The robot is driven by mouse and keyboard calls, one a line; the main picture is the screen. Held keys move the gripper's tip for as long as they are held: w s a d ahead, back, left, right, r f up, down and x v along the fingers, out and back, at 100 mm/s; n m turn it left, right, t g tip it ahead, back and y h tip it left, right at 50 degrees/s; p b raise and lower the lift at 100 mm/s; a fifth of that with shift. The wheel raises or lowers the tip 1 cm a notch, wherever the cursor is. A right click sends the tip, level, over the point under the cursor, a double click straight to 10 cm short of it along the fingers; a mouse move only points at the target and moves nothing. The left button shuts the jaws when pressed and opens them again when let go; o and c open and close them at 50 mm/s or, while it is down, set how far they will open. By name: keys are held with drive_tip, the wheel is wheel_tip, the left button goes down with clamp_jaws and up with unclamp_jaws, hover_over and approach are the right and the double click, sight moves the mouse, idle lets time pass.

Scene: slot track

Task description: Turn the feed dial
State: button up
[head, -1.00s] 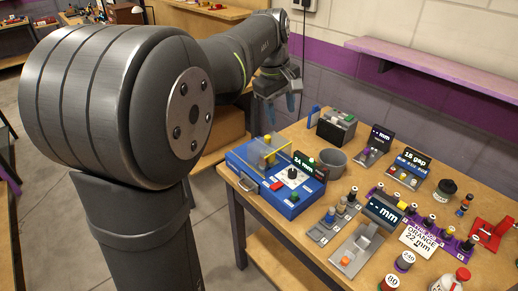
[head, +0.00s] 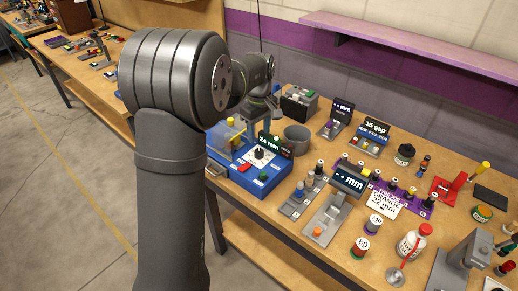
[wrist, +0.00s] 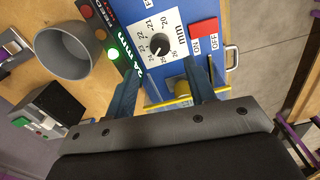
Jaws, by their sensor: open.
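The feed dial is a black knob (wrist: 160,44) on a white numbered plate (wrist: 150,32), on top of the blue machine (head: 272,183). In the head view the dial (head: 260,153) shows beside a display (head: 270,143) reading 24 mm. In the wrist view the pointer looks to be near 24. My gripper (wrist: 162,88) is open, with its blue fingers apart and nothing between them, above the machine near the dial. The gripper's fingers are mostly hidden by my arm in the head view. A card (head: 384,203) reads orange 22 mm.
A grey cup (wrist: 74,51) stands close beside the machine. A clear yellow-edged guard (head: 232,131) stands on the machine. A red switch (wrist: 204,28) is beside the dial plate. A gauge stand with a blank mm display (head: 348,180) and several spools are to the right.

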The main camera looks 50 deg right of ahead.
sight(259, 151)
wheel_tip(259, 151, down, 8)
drive_tip(key=shift+r, duration=0.1)
drive_tip(key=shift+c, duration=0.4)
drive_tip(key=c, duration=0.9)
drive_tip(key=shift+m, duration=2.4)
drive_tip(key=o, duration=1)
wheel_tip(259, 151, up, 17)
drive_tip(key=shift+r, duration=0.2)
